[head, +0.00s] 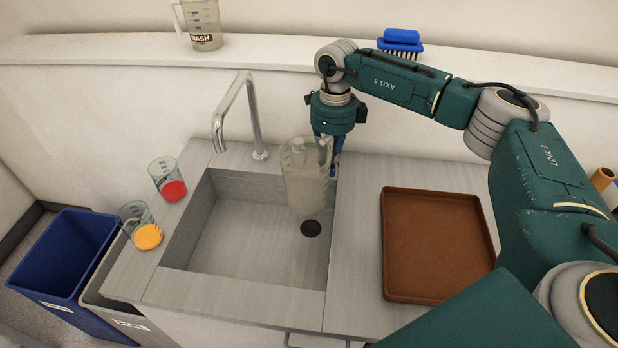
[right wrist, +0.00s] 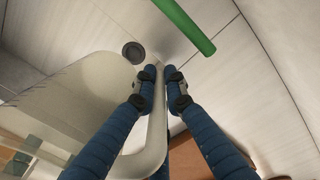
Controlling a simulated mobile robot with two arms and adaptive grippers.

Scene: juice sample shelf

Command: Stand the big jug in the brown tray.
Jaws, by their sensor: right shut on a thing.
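The big jug (head: 304,178) is pale and see-through and hangs roughly upright over the right part of the sink in the head view. My right gripper (head: 331,152) is shut on its handle, on the jug's right side. The right wrist view shows the fingers (right wrist: 162,75) closed at the handle (right wrist: 155,130), with the jug body (right wrist: 75,95) at the left. The brown tray (head: 388,240) lies flat and empty on the counter to the right of the sink. My left gripper is not in view.
The sink (head: 235,245) has a tap (head: 246,105) at its back. Beakers with red (head: 166,180) and orange (head: 139,224) bottoms stand on its left edge. A WASH jug (head: 203,25) and blue brush (head: 401,42) are on the shelf. Bare counter (head: 357,235) separates sink and tray.

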